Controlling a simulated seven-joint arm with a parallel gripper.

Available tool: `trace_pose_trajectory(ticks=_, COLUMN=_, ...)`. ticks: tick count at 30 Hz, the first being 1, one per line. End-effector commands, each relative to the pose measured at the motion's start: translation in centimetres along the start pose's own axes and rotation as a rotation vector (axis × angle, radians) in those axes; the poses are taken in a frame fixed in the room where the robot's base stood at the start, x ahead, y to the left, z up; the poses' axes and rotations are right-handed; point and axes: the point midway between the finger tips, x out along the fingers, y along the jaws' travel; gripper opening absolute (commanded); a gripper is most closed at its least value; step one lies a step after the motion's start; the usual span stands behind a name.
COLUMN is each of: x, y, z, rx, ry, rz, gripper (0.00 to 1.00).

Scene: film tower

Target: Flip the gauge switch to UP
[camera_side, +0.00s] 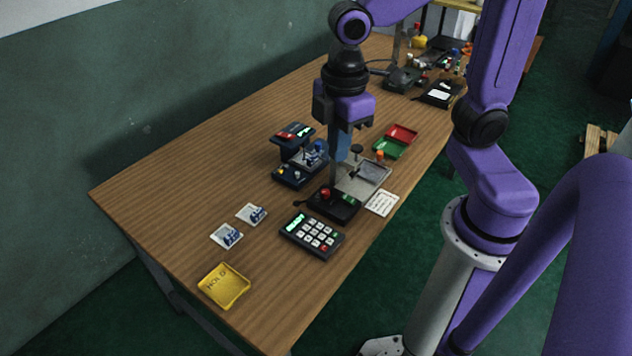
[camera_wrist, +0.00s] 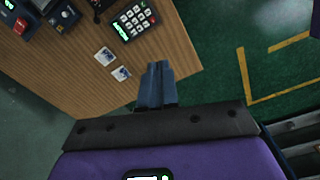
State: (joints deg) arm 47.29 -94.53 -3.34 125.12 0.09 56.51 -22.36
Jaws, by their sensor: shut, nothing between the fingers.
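The dark blue gauge device (camera_side: 296,175) stands in the middle of the table. It has a raised head with red and green lit marks and a lower base with small coloured knobs. It also shows at the upper left of the wrist view (camera_wrist: 62,17), partly cut off. I cannot make out which part is its switch or how it is set. My gripper (camera_side: 343,157) is shut and empty, pointing down, and appears just right of the device in the side view. Its closed blue fingers show in the wrist view (camera_wrist: 158,66).
A black box with a red knob (camera_side: 333,204) and a keypad with a green display (camera_side: 312,234) stand in front. The table's left part is clear.

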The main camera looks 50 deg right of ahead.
Motion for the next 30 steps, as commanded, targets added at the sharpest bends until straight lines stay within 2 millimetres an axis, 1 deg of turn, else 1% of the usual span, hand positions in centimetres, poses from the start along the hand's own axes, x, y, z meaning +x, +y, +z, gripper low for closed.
trace_pose_trajectory(ticks=1, x=0.2, y=-1.9, z=1.2, rx=0.010, ry=0.002, rz=-0.001, gripper=0.00)
trace_pose_trajectory(ticks=3, x=0.6, y=-4.0, z=2.8, rx=0.038, ry=0.004, rz=-0.003, gripper=0.00)
trace_pose_trajectory(ticks=6, x=1.2, y=-6.2, z=4.8, rx=0.071, ry=0.004, rz=-0.005, gripper=0.00)
trace_pose_trajectory(ticks=10, x=1.8, y=-7.8, z=6.5, rx=0.102, ry=0.003, rz=-0.007, gripper=0.00)
trace_pose_trajectory(ticks=11, x=1.9, y=-7.9, z=6.8, rx=0.107, ry=0.002, rz=-0.008, gripper=0.07)
trace_pose_trajectory(ticks=12, x=2.0, y=-8.1, z=7.0, rx=0.112, ry=0.003, rz=-0.008, gripper=0.20)
trace_pose_trajectory(ticks=14, x=2.0, y=-8.0, z=6.9, rx=0.125, ry=0.003, rz=-0.008, gripper=0.39)
trace_pose_trajectory(ticks=15, x=1.9, y=-7.8, z=6.6, rx=0.138, ry=0.002, rz=-0.007, gripper=0.49)
trace_pose_trajectory(ticks=17, x=1.7, y=-7.0, z=5.8, rx=0.166, ry=0.000, rz=-0.007, gripper=0.49)
trace_pose_trajectory(ticks=20, x=1.1, y=-5.0, z=3.9, rx=0.236, ry=-0.002, rz=-0.005, gripper=0.49)
trace_pose_trajectory(ticks=23, x=0.4, y=-2.0, z=1.7, rx=0.324, ry=-0.005, rz=-0.002, gripper=0.49)
trace_pose_trajectory(ticks=24, x=0.2, y=-0.8, z=0.9, rx=0.360, ry=-0.007, rz=-0.002, gripper=0.49)
trace_pose_trajectory(ticks=26, x=0.0, y=1.3, z=-0.1, rx=0.414, ry=-0.009, rz=0.000, gripper=0.49)
trace_pose_trajectory(ticks=27, x=-0.2, y=2.7, z=-0.8, rx=0.449, ry=-0.010, rz=0.000, gripper=0.49)
trace_pose_trajectory(ticks=29, x=-0.4, y=4.8, z=-1.5, rx=0.501, ry=-0.012, rz=0.001, gripper=0.49)
trace_pose_trajectory(ticks=30, x=-0.4, y=6.3, z=-1.9, rx=0.537, ry=-0.013, rz=0.002, gripper=0.49)
